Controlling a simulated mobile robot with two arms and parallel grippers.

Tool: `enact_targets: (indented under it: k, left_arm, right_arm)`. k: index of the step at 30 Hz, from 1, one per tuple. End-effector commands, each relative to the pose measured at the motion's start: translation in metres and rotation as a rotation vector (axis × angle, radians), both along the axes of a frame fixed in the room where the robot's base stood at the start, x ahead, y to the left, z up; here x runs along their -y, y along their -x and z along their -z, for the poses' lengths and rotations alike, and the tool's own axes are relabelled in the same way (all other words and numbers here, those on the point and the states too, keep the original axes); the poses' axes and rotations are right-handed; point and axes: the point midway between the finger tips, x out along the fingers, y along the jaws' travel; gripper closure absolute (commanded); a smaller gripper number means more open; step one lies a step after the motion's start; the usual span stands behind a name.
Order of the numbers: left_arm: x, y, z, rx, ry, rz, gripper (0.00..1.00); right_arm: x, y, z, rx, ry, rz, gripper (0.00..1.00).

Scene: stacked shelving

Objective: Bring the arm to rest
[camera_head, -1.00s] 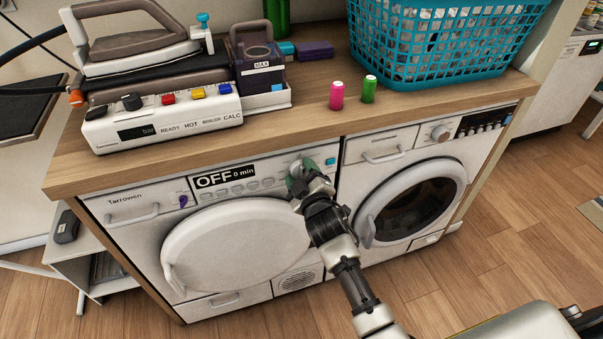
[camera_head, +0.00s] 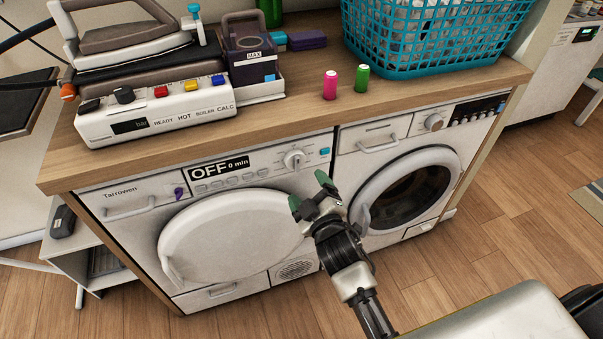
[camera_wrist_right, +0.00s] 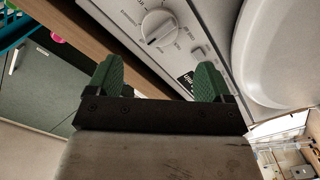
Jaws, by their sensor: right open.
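My right gripper (camera_head: 310,192) is open and empty, in front of the two machines near the gap between them. Its green fingertips stand wide apart in the right wrist view (camera_wrist_right: 160,80). The left machine (camera_head: 240,285) has a shut round white door, a display reading "OFF 0 min" and a white dial (camera_head: 294,159). The dial also shows in the right wrist view (camera_wrist_right: 159,27), beyond the fingertips and apart from them. My left gripper is not in view.
A wooden top (camera_head: 300,115) bears a steam iron station (camera_head: 155,115), a pink spool (camera_head: 330,85), a green spool (camera_head: 362,78) and a teal basket (camera_head: 430,40). The right machine (camera_head: 400,150) has a dark round door. Wooden floor is open at the right.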

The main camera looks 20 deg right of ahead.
Motion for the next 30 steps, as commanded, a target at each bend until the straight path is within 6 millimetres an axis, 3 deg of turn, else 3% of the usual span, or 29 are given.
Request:
enact_targets:
  k: [6, 23, 26, 29, 30]
  left_arm:
    - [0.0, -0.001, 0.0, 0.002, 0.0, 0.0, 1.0]
    - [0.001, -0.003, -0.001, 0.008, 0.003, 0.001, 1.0]
    - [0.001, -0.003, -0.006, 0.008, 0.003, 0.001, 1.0]
    - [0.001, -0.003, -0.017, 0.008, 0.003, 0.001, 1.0]
    - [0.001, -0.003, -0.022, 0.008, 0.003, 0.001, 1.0]
  right_arm:
    - [0.001, 0.021, 0.0, 0.0, 0.001, 0.0, 0.19]
    - [0.001, 0.022, 0.002, -0.004, -0.001, 0.0, 0.19]
    - [-0.001, 0.023, 0.019, -0.055, -0.018, -0.008, 0.19]
    - [-0.005, 0.03, 0.065, -0.181, -0.064, -0.019, 0.19]
    - [-0.006, 0.037, 0.09, -0.251, -0.09, -0.022, 0.19]
